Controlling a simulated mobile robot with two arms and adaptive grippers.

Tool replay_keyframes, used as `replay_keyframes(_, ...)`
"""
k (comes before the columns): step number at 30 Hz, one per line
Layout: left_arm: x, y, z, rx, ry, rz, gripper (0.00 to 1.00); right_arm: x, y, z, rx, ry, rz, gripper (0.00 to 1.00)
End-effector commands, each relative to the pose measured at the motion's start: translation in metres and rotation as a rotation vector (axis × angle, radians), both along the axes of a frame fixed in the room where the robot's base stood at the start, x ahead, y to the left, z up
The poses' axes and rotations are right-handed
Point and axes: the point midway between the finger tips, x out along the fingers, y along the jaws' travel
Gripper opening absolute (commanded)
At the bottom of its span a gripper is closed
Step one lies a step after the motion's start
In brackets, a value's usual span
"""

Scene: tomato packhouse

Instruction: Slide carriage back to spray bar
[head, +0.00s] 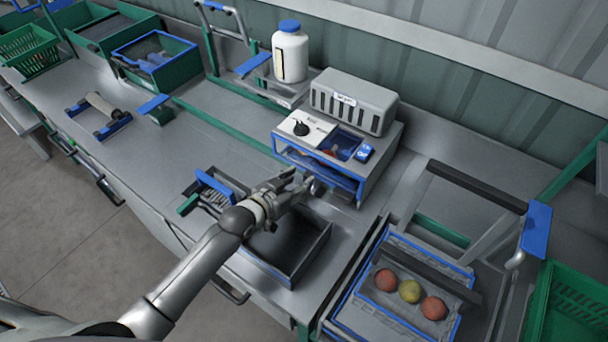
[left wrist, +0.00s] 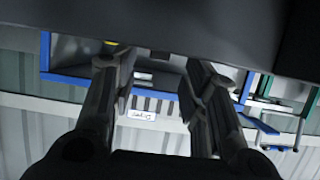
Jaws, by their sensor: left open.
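A blue-edged, grey-lined tray (head: 366,268), which looks like the carriage, sits in a grey frame at the right of the head view. It holds a red, a yellowish and an orange-red tomato (head: 434,308). A dark bar (head: 428,272) crosses above the tray, and a higher black bar (head: 476,187) stands on grey uprights behind it. I cannot tell which is the spray bar. My left gripper (head: 300,188) is open and empty, left of the tray and apart from it, above a dark open bin. The left wrist view shows its two spread fingers (left wrist: 155,70).
A blue-edged machine (head: 375,182) with a black knob stands just beyond my left gripper. The dark bin (head: 322,250) lies below my forearm. A white bottle (head: 290,52) stands at the back. A green crate (head: 572,318) is at far right. Bench at left centre is mostly clear.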

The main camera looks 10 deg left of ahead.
Motion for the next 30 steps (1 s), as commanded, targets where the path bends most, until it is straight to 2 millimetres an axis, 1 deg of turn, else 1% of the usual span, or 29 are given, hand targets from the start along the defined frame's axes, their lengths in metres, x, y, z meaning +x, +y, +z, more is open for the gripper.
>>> replay_keyframes(1,0.007,-0.003,-0.001,-0.002,0.0,-0.001,0.41,0.004,0.0,0.003,0.0,-0.005,0.0,0.0)
replay_keyframes(3,0.014,-0.006,-0.005,-0.001,0.0,-0.001,0.41,0.008,0.0,0.004,0.0,-0.012,0.001,0.0)
replay_keyframes(9,0.027,-0.011,-0.011,-0.001,0.0,-0.001,0.41,0.013,-0.003,0.006,-0.002,-0.02,0.002,0.0)
replay_keyframes(20,0.03,-0.013,-0.014,0.0,0.0,-0.001,0.41,0.012,-0.009,0.006,-0.011,-0.019,0.005,0.0)
replay_keyframes(23,0.03,-0.013,-0.014,0.0,0.0,-0.001,0.31,0.011,-0.009,0.006,-0.01,-0.016,0.004,0.0)
replay_keyframes(30,0.029,-0.012,-0.013,0.0,0.0,-0.001,0.0,0.009,-0.009,0.005,-0.011,-0.014,0.004,0.0)
